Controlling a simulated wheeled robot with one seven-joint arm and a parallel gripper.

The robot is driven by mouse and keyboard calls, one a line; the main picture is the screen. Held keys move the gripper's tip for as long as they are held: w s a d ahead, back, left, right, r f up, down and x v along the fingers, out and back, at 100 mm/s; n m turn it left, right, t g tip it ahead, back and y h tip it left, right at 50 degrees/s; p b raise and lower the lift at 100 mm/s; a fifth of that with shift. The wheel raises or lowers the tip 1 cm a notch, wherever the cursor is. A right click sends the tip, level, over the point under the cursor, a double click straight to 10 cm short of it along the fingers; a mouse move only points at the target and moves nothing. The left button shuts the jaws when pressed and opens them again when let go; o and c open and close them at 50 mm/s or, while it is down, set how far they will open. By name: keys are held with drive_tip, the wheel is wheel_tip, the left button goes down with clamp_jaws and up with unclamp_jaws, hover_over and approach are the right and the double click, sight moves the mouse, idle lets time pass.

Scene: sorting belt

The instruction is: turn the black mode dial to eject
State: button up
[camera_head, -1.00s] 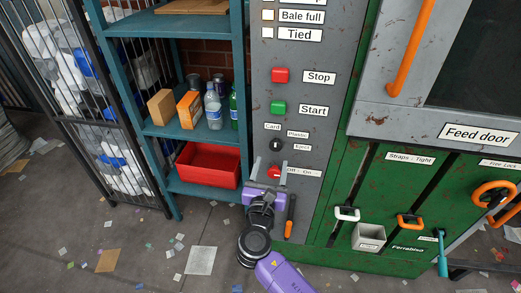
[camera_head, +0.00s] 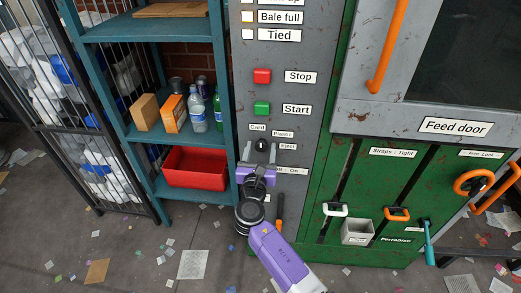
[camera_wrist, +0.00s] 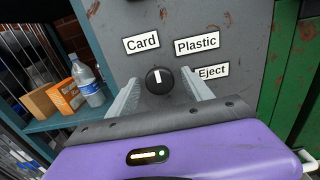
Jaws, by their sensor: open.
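The black mode dial (camera_head: 261,145) is on the grey control panel (camera_head: 318,50), below the green Start button. In the wrist view the dial (camera_wrist: 159,80) has a white pointer mark that stands about upright, between the Card label (camera_wrist: 142,43) and the Plastic label (camera_wrist: 197,45). The Eject label (camera_wrist: 212,72) is to its right; it also shows in the head view (camera_head: 287,146). My gripper (camera_head: 259,152) is open. In the wrist view its two fingers (camera_wrist: 160,88) stand left and right of the dial. I cannot tell whether they touch it.
The red Stop button (camera_head: 262,76) and green Start button (camera_head: 261,108) are above. My gripper hides much of the Off - On switch area below. A teal shelf (camera_head: 150,135) stands left, with boxes, bottles and a red bin (camera_head: 195,168).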

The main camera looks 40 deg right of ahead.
clamp_jaws()
drive_tip(key=shift+m, duration=0.3)
drive_tip(key=m+b, duration=0.2)
drive_tip(key=m, duration=0.1)
drive_tip(key=shift+f+m+b, duration=0.2)
drive_tip(key=shift+m+b, duration=0.1)
drive_tip(key=shift+b, duration=0.05)
drive_tip(key=m+b, duration=0.3)
drive_tip(key=m, duration=0.2)
drive_tip(key=shift+b, duration=0.35)
drive_tip(key=m+b, duration=0.4)
drive_tip(key=m, duration=0.1)
drive_tip(key=shift+m, duration=0.4)
drive_tip(key=m+b, duration=0.4)
drive_tip(key=shift+m, duration=0.4)
drive_tip(key=shift+r, duration=0.1)
